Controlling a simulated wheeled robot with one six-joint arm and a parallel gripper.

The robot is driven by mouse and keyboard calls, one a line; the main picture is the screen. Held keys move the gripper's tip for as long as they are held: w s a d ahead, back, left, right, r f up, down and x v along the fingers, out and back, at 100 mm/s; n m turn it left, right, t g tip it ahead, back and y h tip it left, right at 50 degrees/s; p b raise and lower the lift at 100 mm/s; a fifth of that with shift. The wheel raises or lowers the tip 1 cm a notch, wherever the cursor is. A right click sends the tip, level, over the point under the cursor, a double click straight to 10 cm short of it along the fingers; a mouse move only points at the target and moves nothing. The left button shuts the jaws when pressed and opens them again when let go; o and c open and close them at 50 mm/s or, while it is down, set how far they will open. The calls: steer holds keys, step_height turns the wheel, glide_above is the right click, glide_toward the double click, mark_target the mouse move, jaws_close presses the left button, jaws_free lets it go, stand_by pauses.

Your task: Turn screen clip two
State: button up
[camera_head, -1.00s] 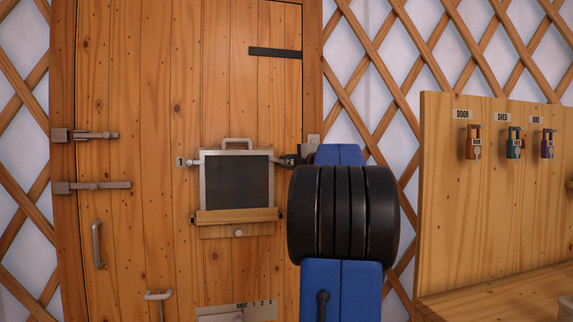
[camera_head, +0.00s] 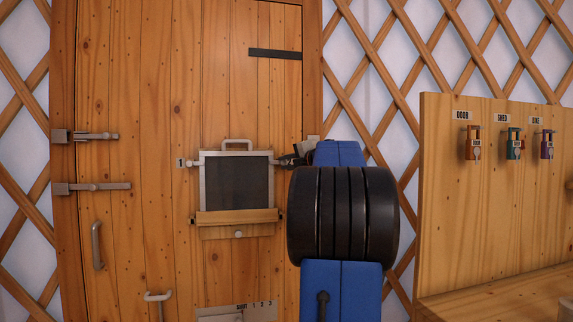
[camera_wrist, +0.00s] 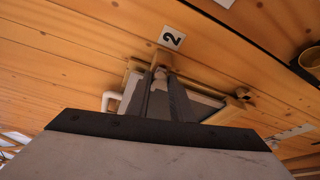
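The dark screen (camera_head: 237,182) sits in a pale frame on the wooden door, with a handle on top. Clip one (camera_head: 192,163) is at its upper left, beside label 1. Screen clip two is at its upper right, mostly hidden by my gripper (camera_head: 290,160) in the head view. In the wrist view, clip two (camera_wrist: 160,72) shows as a small pale piece below the label 2 (camera_wrist: 172,38). My gripper (camera_wrist: 164,84) has a finger on each side of it, close together, and appears shut on it. Exact contact is hard to see.
A wooden ledge (camera_head: 236,216) runs under the screen. Door bolts (camera_head: 90,187) and handles are at the left. A wooden board (camera_head: 490,190) with several hanging padlocks stands at the right. My arm covers the area right of the screen.

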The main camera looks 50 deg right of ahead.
steer(key=o, duration=0.4)
steer(key=shift+c, duration=0.2)
steer(key=shift+s, duration=0.1)
steer(key=v, duration=1.7)
steer(key=shift+a+f, duration=0.1)
steer(key=shift+a, duration=0.05)
